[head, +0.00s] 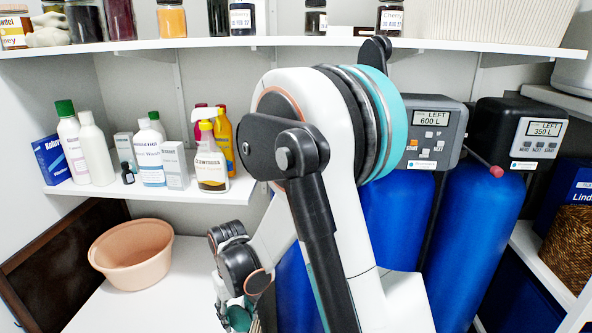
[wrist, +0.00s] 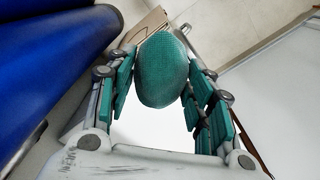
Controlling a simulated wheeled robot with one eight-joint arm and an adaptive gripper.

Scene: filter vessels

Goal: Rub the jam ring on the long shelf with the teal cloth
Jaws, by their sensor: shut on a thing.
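My gripper (wrist: 163,88) is shut on the teal cloth (wrist: 161,64), a rounded, bunched pad with a fine woven texture, between its two fingers. In the head view, my gripper is low in the picture, partly cut off by the bottom edge, with a bit of teal (head: 238,318) at its end, over a white surface. The long shelf (head: 230,43) runs across the top of the head view, well above my gripper, with jars on it. I cannot make out a jam ring; my arm hides part of the scene.
A peach bowl (head: 130,270) stands on the white surface left of my gripper. Bottles and boxes crowd a lower shelf (head: 215,193). Blue tanks (head: 470,245) with grey and black control heads stand to the right, behind my arm. A cardboard box (wrist: 150,22) shows beyond the cloth.

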